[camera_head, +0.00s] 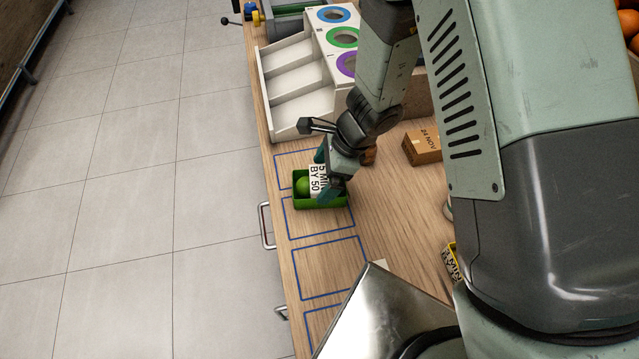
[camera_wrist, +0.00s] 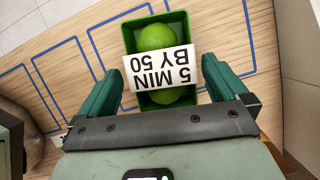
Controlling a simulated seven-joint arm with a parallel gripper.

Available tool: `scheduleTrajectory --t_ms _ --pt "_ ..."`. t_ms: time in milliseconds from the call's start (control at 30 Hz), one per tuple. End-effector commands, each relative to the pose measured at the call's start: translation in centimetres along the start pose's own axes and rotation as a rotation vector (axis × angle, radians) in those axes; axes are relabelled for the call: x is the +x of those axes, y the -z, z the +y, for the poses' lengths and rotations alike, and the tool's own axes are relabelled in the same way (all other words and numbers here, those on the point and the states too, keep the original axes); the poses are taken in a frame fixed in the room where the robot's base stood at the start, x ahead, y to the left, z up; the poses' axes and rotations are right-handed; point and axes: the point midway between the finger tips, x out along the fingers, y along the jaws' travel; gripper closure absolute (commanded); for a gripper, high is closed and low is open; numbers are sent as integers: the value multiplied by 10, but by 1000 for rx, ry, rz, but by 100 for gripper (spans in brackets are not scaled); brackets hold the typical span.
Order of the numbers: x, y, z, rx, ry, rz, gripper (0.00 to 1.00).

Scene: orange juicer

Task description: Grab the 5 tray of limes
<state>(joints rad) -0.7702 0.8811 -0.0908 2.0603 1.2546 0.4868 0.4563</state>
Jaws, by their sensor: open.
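The green tray of limes (camera_head: 322,203) sits on the wooden table, across the blue outlines near the table's left edge. In the wrist view the tray (camera_wrist: 127,40) holds limes (camera_wrist: 157,37) and a white card (camera_wrist: 161,67) reading "5 MIN BY 50". My gripper (camera_wrist: 161,85) is open, with one green finger on each side of the tray's near part. The fingers look apart from the tray walls. In the head view my gripper (camera_head: 331,174) is directly over the tray and hides part of it. I cannot tell the exact height of the fingertips.
A white dispenser (camera_head: 300,85) with coloured rings stands behind the tray. A cardboard box (camera_head: 422,147) is to the right. A metal container (camera_head: 380,315) stands in front. The blue outlined area (camera_head: 328,267) in front of the tray is clear.

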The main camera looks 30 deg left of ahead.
Motion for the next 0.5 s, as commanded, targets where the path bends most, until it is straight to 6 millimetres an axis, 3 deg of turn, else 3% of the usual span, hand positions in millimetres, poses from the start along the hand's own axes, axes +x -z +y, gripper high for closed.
scheduleTrajectory --t_ms 200,500 --pt "30 2 -1 1 -2 1 0" --pt "35 2 -1 0 0 0 0"
